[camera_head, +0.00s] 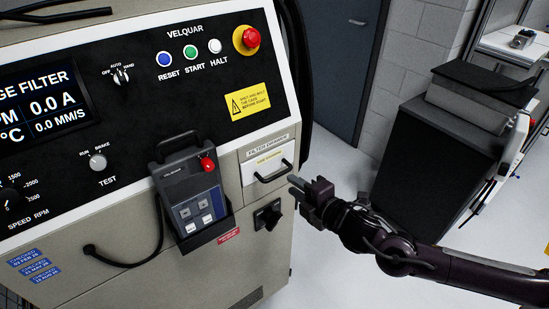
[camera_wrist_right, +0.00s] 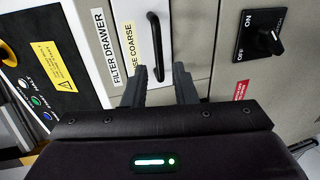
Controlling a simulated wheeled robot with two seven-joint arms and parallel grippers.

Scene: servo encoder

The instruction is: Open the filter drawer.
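The filter drawer (camera_head: 262,160) is a small white front on the cabinet, labelled FILTER DRAWER, and looks shut and flush with the panel. Its black bar handle (camera_head: 273,172) also shows in the right wrist view (camera_wrist_right: 155,48). My right gripper (camera_head: 294,186) is just right of the handle and slightly below it in the head view. In the right wrist view its two fingers (camera_wrist_right: 159,89) are apart, with the near end of the handle in line with the gap between them. No grip on the handle shows. My left gripper is not in view.
A black rotary switch (camera_head: 267,214) sits below the drawer. A handheld pendant (camera_head: 191,190) hangs in a holder to its left, with a cable. A red emergency button (camera_head: 250,38) is above. A dark cart (camera_head: 420,155) stands at right, with open floor between.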

